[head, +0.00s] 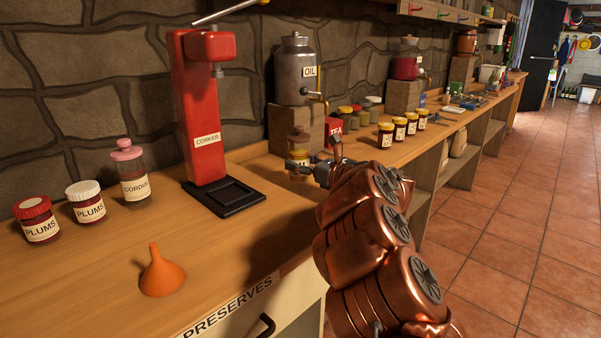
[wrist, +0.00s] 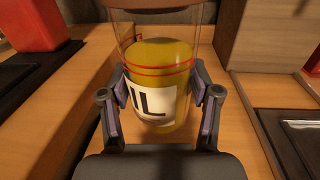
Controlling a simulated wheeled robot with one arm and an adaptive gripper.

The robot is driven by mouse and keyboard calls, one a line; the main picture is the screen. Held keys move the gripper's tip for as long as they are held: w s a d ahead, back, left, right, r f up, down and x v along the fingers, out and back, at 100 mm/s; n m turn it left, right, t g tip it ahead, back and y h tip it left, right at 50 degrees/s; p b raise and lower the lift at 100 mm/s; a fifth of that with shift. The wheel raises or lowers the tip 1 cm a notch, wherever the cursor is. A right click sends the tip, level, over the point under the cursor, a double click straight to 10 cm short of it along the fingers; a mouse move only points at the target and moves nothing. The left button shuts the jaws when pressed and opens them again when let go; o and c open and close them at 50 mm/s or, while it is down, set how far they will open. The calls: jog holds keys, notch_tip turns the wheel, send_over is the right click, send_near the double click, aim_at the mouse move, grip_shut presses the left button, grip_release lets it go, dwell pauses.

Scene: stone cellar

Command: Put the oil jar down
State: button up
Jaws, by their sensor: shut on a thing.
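The oil jar (wrist: 158,95) is clear, with yellow oil inside, two red lines and a white label on which "IL" shows. It stands upright between the two fingers of my gripper (wrist: 158,108) in the wrist view, and the fingers are shut on its sides. In the head view the jar (head: 298,142) shows small, in front of the wooden block under the steel oil tank, with my gripper (head: 303,170) around its lower part. Its base is hidden, so I cannot tell whether it touches the counter.
The red corker (head: 205,105) stands left of my gripper on a black base. The steel oil tank (head: 295,68) with a tap sits on its block behind. A red tea tin (head: 333,132) and several small jars are to the right. An orange funnel (head: 161,273) is on the clear front counter.

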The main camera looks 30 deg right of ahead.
jog(key=shift+d+f, duration=0.1)
jog(key=shift+f, duration=1.2)
jog(key=shift+f+b, duration=0.2)
jog(key=shift+b, duration=0.25)
jog(key=o, duration=1.5)
jog(key=shift+o, duration=0.2)
jog(key=shift+r, duration=0.15)
jog(key=shift+s+r+p, duration=0.1)
jog(key=shift+p, duration=0.4)
jog(key=v, duration=1.2)
